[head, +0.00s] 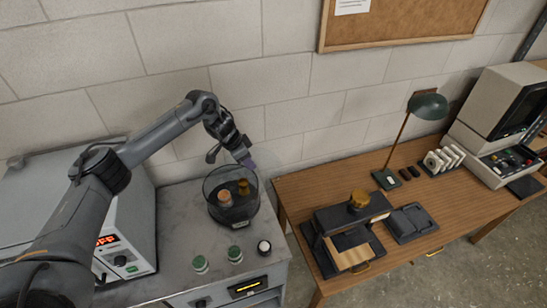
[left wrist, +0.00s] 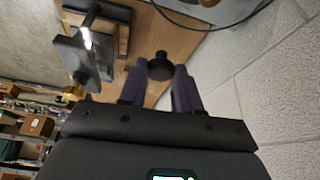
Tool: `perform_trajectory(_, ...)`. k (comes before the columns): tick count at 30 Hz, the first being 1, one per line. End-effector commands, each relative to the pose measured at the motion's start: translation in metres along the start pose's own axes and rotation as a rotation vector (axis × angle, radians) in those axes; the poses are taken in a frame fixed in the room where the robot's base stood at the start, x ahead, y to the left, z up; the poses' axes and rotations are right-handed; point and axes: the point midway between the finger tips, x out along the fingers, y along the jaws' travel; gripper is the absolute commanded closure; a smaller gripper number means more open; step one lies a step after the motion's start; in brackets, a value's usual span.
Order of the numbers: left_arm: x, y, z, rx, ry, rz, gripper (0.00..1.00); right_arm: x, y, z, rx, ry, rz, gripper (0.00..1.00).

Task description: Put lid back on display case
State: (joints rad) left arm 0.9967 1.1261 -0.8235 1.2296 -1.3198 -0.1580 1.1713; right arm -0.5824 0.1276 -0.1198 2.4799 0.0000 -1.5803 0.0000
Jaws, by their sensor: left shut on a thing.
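The display case (head: 211,201) is a clear round vessel with a dark base on the grey cabinet top. An orange-brown piece and a gold-brown piece stand inside it. My left gripper (head: 247,163) is above the case's back right rim. In the left wrist view, its purple fingers (left wrist: 160,85) are shut on a black knob (left wrist: 159,66), which I take to be the lid's handle. The lid's plate cannot be made out clearly. A curved clear rim (left wrist: 195,25) shows at the top of that view. My right gripper is not in view.
Two green-topped jars (head: 200,264) and a white-and-black piece (head: 264,247) stand in front of the case. A white instrument with a red display (head: 130,240) is at left. A wooden desk (head: 300,190) with a green lamp (head: 428,105) is at right; the wall is behind.

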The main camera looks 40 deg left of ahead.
Motion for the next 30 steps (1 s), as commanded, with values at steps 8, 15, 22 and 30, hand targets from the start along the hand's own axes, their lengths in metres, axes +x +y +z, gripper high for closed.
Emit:
perform_trajectory(8, 0.008, -0.043, 0.059, -0.103, -0.001, -0.042, 1.00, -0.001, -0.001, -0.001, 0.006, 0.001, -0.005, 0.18)
perform_trajectory(15, 0.009, -0.057, 0.077, -0.134, 0.002, -0.055, 1.00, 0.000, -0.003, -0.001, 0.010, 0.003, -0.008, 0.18)
perform_trajectory(22, 0.015, -0.058, 0.081, -0.138, 0.004, -0.056, 1.00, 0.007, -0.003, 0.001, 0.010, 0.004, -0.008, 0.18)
perform_trajectory(30, 0.031, -0.058, 0.088, -0.137, 0.003, -0.056, 1.00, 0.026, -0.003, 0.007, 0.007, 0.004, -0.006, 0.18)
